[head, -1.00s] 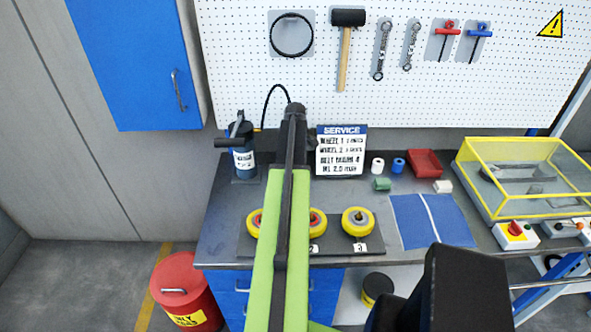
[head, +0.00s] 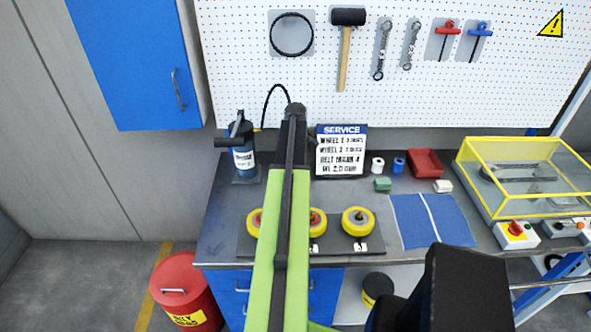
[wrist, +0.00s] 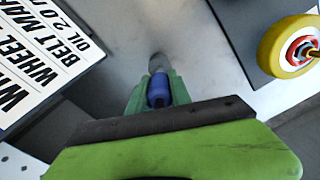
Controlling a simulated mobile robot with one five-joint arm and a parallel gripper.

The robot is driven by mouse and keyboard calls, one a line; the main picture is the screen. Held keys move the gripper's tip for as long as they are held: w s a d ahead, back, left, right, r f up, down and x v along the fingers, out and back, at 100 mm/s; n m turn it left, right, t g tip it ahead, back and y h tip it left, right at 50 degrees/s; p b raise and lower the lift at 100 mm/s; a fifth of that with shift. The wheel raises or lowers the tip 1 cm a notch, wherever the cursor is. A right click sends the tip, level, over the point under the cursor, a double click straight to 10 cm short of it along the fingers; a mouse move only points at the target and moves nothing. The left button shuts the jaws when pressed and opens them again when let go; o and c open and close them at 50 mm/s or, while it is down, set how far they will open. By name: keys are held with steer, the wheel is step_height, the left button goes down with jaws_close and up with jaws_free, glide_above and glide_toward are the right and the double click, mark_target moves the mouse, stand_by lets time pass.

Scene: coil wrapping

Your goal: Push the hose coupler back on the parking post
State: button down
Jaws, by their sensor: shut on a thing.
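In the wrist view my gripper (wrist: 158,84) is shut on the blue hose coupler (wrist: 158,93), which sits between the green fingers. A short grey cylindrical piece (wrist: 157,62) shows just beyond the coupler. I cannot tell whether it is the coupler's nose or the parking post, nor whether the coupler is seated on a post. In the head view my arm hides the gripper and coupler. The black hose (head: 267,98) loops up behind the arm, to the right of the dark pump bottle (head: 243,158).
The service board (head: 341,150) stands close to the right of my arm. Yellow wheels, one of them at the right (head: 358,221), sit on a dark plate at the bench front. A red tray (head: 426,161) and a yellow-framed case (head: 520,178) lie farther right.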

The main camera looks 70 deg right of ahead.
steer(key=shift+f+b, duration=1.15)
steer(key=shift+f, duration=0.1)
steer(key=c, duration=1.1)
jaws_free()
step_height(320, 180, up, 18)
steer(key=p, duration=1.7)
steer(key=shift+f, duration=0.25)
steer(key=shift+f, duration=0.1)
